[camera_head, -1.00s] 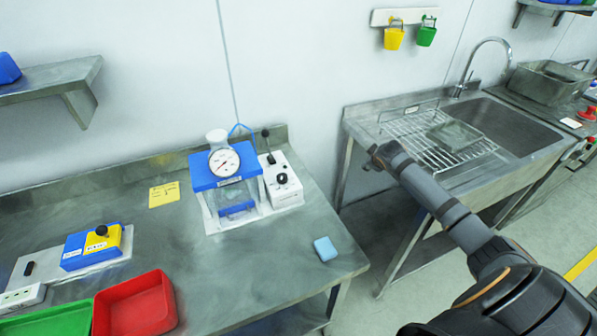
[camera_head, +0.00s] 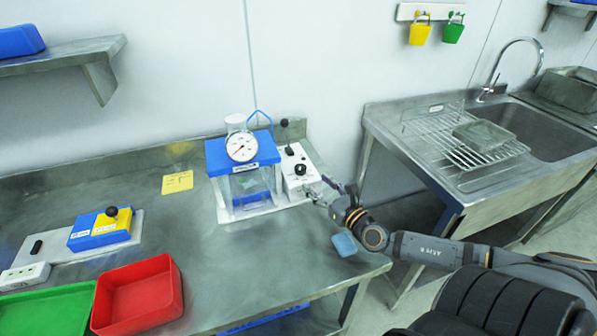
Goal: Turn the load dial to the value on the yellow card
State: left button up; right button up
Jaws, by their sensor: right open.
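The load dial is a black knob (camera_head: 300,169) on the white control box (camera_head: 297,180) at the right side of the blue-topped dosing drum (camera_head: 241,165). My left gripper is not in view.
A round white gauge (camera_head: 241,146) sits on the drum. A blue sponge (camera_head: 344,244) lies under my right wrist near the table's right edge. Red (camera_head: 138,296) and green (camera_head: 48,311) trays and a blue-yellow switch box (camera_head: 100,229) are at left. A sink (camera_head: 550,130) stands right.

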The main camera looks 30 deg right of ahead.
aim_at(304, 171)
jog(key=w+p, duration=0.1)
jog(key=w, duration=0.7)
jog(key=shift+w+a+r+p, duration=0.1)
jog(key=shift+r+p, duration=0.05)
jog(key=shift+p, duration=0.25)
jog(key=shift+w+a, duration=0.1)
jog(key=shift+w, duration=0.4)
jog(key=shift+c, duration=0.2)
